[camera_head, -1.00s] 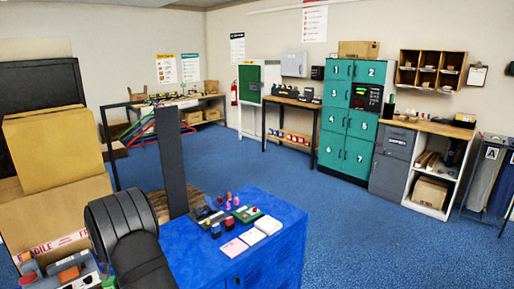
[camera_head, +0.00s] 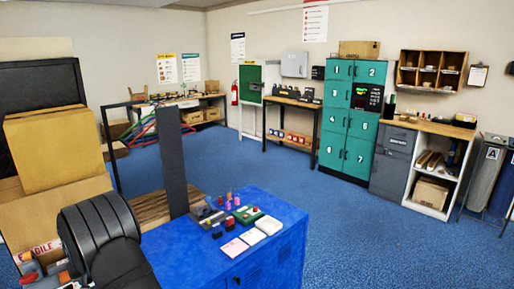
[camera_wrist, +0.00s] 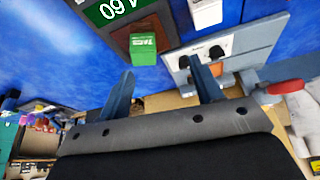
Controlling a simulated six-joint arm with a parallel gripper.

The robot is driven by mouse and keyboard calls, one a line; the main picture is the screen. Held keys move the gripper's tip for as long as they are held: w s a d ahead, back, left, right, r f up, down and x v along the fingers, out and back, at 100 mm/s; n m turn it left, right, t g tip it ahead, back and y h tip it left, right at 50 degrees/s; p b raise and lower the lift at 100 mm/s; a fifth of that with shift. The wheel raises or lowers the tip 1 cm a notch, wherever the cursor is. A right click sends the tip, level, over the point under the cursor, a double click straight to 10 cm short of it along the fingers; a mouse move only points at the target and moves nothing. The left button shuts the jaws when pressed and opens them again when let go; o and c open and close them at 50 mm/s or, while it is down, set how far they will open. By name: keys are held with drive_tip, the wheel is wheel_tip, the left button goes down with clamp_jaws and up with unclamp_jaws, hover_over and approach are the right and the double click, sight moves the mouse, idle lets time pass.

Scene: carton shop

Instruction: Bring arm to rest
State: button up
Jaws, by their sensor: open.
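My gripper (camera_wrist: 163,92) shows in the wrist view, its two blue-grey fingers spread apart with nothing held between them. Beyond the fingers are a small green box (camera_wrist: 144,48) and a grey plate with dark round parts (camera_wrist: 220,50). In the head view my dark arm is at the lower left, beside the blue cabinet (camera_head: 275,262); the gripper itself is not visible there.
Small bottles, pads and a green tray (camera_head: 248,215) sit on the blue cabinet. Stacked cartons (camera_head: 50,150) stand at the left. Teal numbered lockers (camera_head: 347,130) and a shelf unit (camera_head: 432,187) line the back. Blue floor is open at the right.

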drive_tip(key=shift+n, duration=0.4)
drive_tip(key=s+a+f, duration=0.2)
drive_tip(key=a, duration=0.2)
drive_tip(key=s+a+f, duration=0.2)
drive_tip(key=s+a, duration=0.1)
drive_tip(key=a, duration=0.1)
drive_tip(key=s+a+f, duration=0.2)
drive_tip(key=a+f, duration=0.1)
drive_tip(key=a, duration=0.1)
drive_tip(key=shift+s+f, duration=0.1)
drive_tip(key=shift+s, duration=0.2)
drive_tip(key=shift+s+a+f, duration=0.2)
drive_tip(key=shift+a+f, duration=0.3)
drive_tip(key=shift+f, duration=0.1)
